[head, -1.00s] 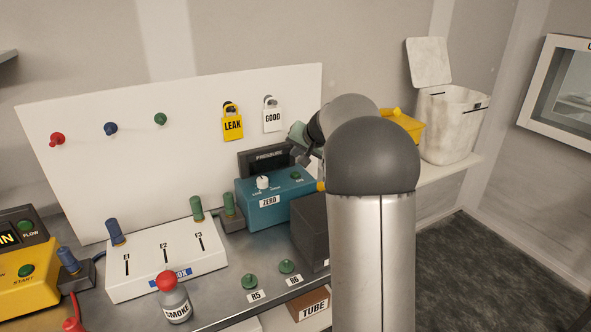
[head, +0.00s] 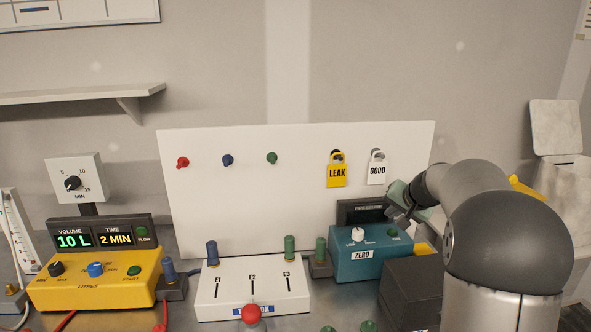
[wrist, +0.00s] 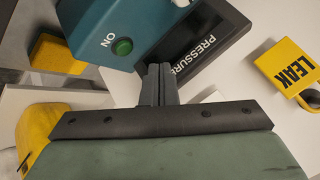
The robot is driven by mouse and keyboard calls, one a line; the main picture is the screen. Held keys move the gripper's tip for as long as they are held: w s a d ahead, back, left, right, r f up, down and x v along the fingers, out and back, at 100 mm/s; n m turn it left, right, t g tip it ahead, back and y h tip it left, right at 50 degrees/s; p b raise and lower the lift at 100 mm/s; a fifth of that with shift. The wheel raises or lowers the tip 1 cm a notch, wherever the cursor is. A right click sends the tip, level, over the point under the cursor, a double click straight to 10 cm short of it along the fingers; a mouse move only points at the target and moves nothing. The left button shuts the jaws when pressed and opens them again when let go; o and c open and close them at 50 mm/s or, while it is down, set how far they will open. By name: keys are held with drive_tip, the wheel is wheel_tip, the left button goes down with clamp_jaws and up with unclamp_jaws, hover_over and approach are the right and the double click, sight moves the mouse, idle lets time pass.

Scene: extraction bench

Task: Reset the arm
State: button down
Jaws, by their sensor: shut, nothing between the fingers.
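My gripper (wrist: 158,85) is shut and empty in the wrist view, its dark fingers together in front of the pressure display (wrist: 200,40). In the head view my gripper (head: 393,207) is at the right, just beside the teal box (head: 365,262) marked ZERO, below the hanging tags. My arm reaches in from the right. Whether the fingers touch the display cannot be told.
The yellow LEAK tag (head: 337,175) and white GOOD tag (head: 376,172) hang on the white panel (head: 220,200). A white E1–E3 box (head: 225,292) and a yellow pump unit (head: 95,283) stand to the left. A dark block (head: 411,285) stands below my arm.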

drive_tip(key=s+a+f+n+g, duration=0.2)
drive_tip(key=s+a, duration=0.5)
drive_tip(key=s, duration=0.3)
drive_tip(key=s+a+f+n+g, duration=0.2)
drive_tip(key=s+a, duration=0.6)
drive_tip(key=s, duration=0.2)
drive_tip(key=s+a+f+n+g, duration=0.1)
drive_tip(key=s+f+g, duration=0.1)
drive_tip(key=s, duration=0.7)
drive_tip(key=s+a+f+n+g+h, duration=0.1)
drive_tip(key=s+f, duration=0.4)
drive_tip(key=s, duration=0.5)
drive_tip(key=shift+s+a+n+g+h, duration=0.3)
drive_tip(key=shift+a+n+g, duration=0.1)
drive_tip(key=shift+n+g, duration=0.1)
